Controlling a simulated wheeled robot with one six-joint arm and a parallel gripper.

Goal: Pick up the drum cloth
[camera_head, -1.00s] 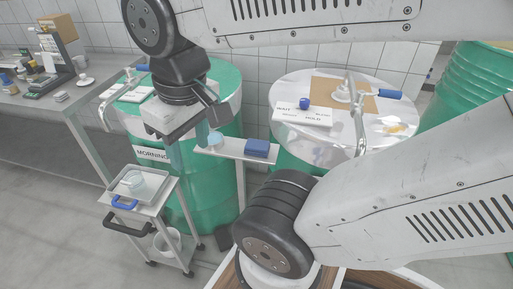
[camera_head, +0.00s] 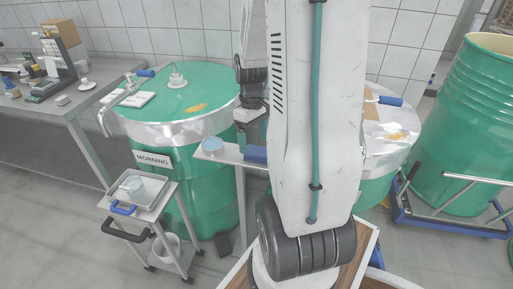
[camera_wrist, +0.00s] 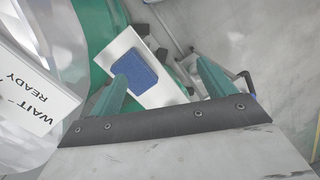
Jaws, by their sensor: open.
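A blue folded cloth (camera_head: 256,153), which looks like the drum cloth, lies on the white shelf between the two drums. My arm hides part of it in the head view. In the head view my gripper (camera_head: 250,132) hangs above the shelf near the cloth; whether the fingers touch anything is unclear.
A green drum marked MORNING (camera_head: 190,180) stands left; the right drum is largely behind my arm. A wait/ready sign (camera_wrist: 35,88) is at the wrist view's left. A small trolley (camera_head: 150,195) stands front left.

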